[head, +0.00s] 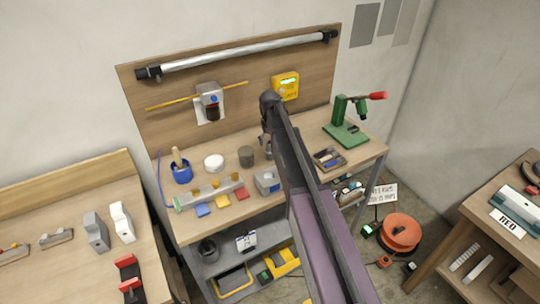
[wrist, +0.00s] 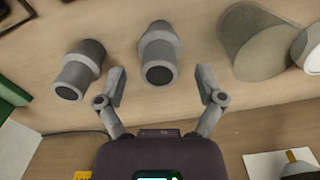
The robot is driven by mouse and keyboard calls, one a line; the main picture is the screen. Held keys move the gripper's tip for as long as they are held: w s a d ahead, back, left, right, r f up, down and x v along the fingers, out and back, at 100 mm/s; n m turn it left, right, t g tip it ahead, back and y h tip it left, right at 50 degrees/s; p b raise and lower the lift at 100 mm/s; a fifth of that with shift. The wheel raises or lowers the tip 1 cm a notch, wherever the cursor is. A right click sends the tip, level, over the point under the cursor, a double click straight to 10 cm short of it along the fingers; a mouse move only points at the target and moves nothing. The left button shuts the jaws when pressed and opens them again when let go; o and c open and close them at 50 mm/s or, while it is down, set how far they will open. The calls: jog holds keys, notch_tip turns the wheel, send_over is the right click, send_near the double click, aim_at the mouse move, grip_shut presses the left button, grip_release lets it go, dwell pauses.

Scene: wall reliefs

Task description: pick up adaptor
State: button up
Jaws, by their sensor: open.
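Two grey stepped cylinders that look like adaptors stand in the wrist view. One adaptor (wrist: 158,58) is in front of my gripper, in line with the gap between the fingers. The other adaptor (wrist: 78,70) is to the left, outside the left finger. My gripper (wrist: 161,80) is open and empty, with one finger on each side of the nearer adaptor's lower end; I see no clear contact. In the head view my gripper (head: 267,143) is low over the workbench, and my arm hides most of this spot.
An olive-grey cup (wrist: 255,42) stands right of the right finger, with a white round item (wrist: 310,52) beyond it. A green stand (head: 346,132) is on the bench's right. The backboard (head: 235,85) rises behind. A tray of parts (head: 329,158) lies right of my arm.

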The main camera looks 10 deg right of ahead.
jog(key=shift+f+b, duration=0.35)
jog(key=shift+f, duration=0.25)
grip_shut()
dwell(0.3)
